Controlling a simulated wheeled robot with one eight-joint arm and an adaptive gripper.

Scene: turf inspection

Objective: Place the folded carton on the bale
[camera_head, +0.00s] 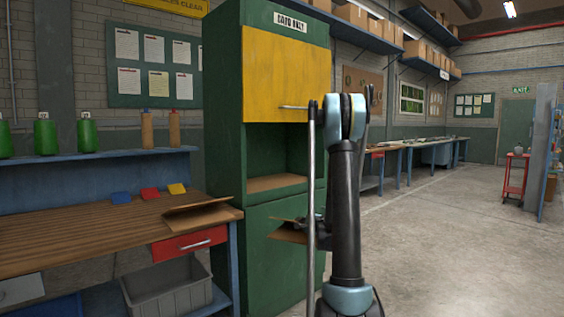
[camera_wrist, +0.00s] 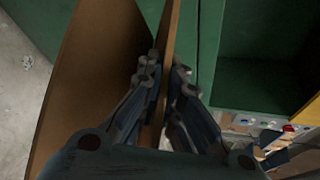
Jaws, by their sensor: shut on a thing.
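My gripper (camera_wrist: 165,75) is shut on a folded carton (camera_wrist: 95,65), with the fingers on both sides of a brown panel. In the head view the held carton (camera_head: 288,234) is partly hidden by my arm, in front of the green cabinet's lower part. A second folded carton (camera_head: 200,215) lies on the wooden bench's right end. The cabinet (camera_head: 226,100) has a yellow upper door and an open bay with a tan surface (camera_head: 275,182) at its bottom. I cannot tell whether that surface is the bale. The dark green bay (camera_wrist: 262,50) also shows in the wrist view.
The wooden bench (camera_head: 60,235) at left holds blue, red and yellow items. A grey bin (camera_head: 170,288) stands below it. The yellow door's bar handle (camera_head: 293,107) sticks out above the bay. Open concrete floor (camera_head: 460,240) lies to the right.

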